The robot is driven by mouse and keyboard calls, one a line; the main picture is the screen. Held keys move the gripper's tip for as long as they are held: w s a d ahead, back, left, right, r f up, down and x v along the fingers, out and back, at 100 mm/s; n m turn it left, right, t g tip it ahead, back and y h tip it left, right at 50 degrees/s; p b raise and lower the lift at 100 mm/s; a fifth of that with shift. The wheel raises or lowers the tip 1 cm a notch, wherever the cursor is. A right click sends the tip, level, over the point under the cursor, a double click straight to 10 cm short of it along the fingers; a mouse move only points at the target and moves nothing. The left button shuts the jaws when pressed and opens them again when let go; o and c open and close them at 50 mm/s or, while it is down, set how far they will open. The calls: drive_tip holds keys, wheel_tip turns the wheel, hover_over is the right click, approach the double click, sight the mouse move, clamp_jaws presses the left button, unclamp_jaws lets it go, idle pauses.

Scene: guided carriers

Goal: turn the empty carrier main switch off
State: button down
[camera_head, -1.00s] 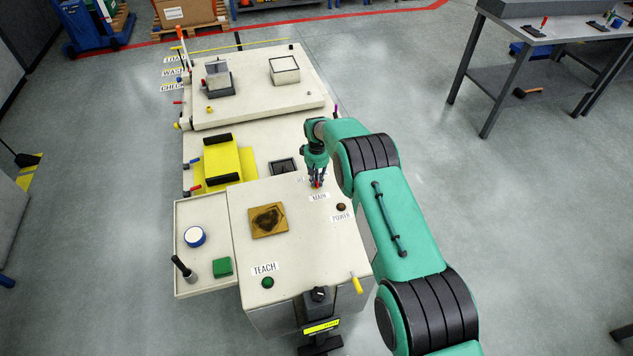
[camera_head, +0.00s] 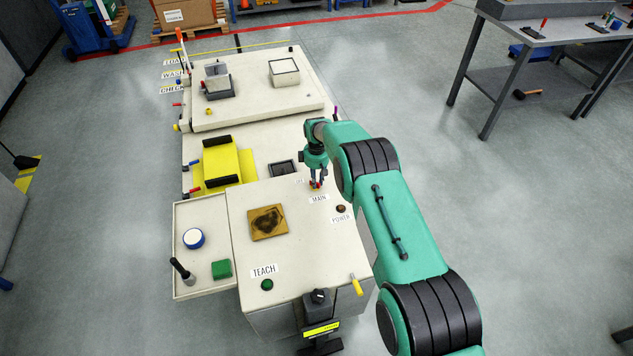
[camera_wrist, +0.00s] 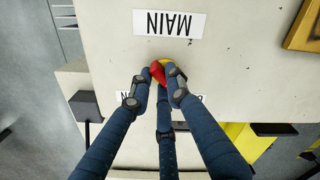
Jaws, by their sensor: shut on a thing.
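The main switch (camera_wrist: 158,72) has a red handle on a yellow round base, on the cream top of the carrier (camera_head: 325,240). The MAIN label (camera_wrist: 169,23) appears upside down beside it in the wrist view; the label also shows in the head view (camera_head: 319,198). My gripper (camera_wrist: 160,84) points down over the switch, its blue fingers closed around the red handle. In the head view my gripper (camera_head: 315,184) is just behind the MAIN label. The fingers partly hide the switch and the position label beside it.
The POWER button (camera_head: 341,208) and TEACH button (camera_head: 267,285) are on the same top. A wooden plate (camera_head: 268,222) lies left of the switch. A yellow block (camera_head: 221,163) stands further back left.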

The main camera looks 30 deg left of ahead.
drive_tip(key=c, duration=1.6)
unclamp_jaws()
drive_tip(key=shift+c, duration=0.2)
drive_tip(key=shift+r, duration=0.1)
wheel_tip(320, 180, up, 12)
